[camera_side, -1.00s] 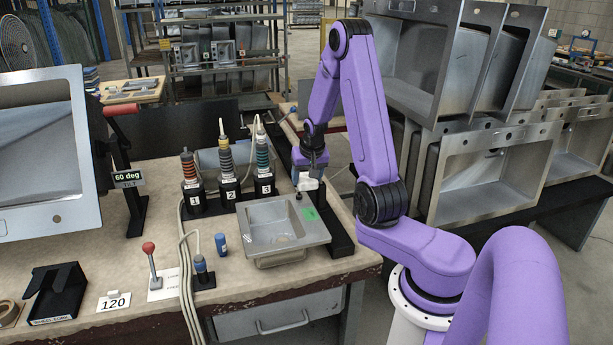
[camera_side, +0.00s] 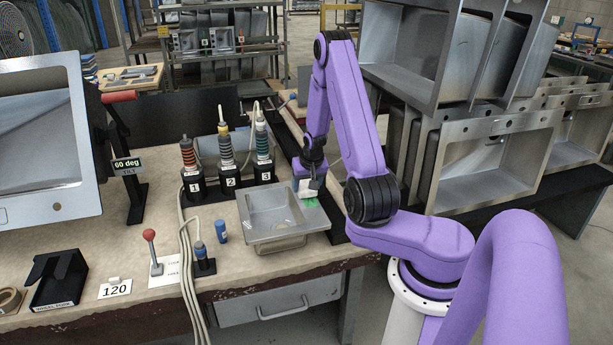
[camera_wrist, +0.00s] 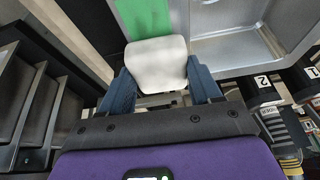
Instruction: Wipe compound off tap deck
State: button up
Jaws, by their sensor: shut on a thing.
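The small steel sink (camera_side: 252,234) lies on the bench. A bright green patch (camera_side: 313,204) is on the tap deck along its right side. It also shows in the wrist view as a green strip (camera_wrist: 145,17) beside the basin (camera_wrist: 230,48). My gripper (camera_side: 310,191) is over the deck's far end. Its blue fingers (camera_wrist: 160,82) are shut on a white pad (camera_wrist: 157,62). The pad overlaps the near end of the green strip in the wrist view. I cannot tell whether it touches the deck.
Several numbered black stands with cone-topped tools (camera_side: 229,180) stand behind and left of the sink. A blue-capped piece (camera_side: 221,230) and a red-knobbed lever (camera_side: 150,240) are to its left. A tilted large sink (camera_side: 45,140) is far left. Stacked sinks (camera_side: 495,160) fill the right.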

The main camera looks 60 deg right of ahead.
aim_at(309, 192)
jog(key=shift+s+a+f, duration=0.15)
jog(key=shift+s+a, duration=0.7)
jog(key=shift+s+a+f, duration=0.15)
jog(key=shift+s+a, duration=0.05)
jog(key=shift+a, duration=0.05)
jog(key=shift+s+a, duration=1.6)
jog(key=shift+w+d, duration=2.6)
jog(key=shift+d, duration=0.05)
jog(key=shift+w+d+r, duration=0.1)
jog(key=shift+w+r, duration=0.05)
jog(key=shift+r, duration=3.95)
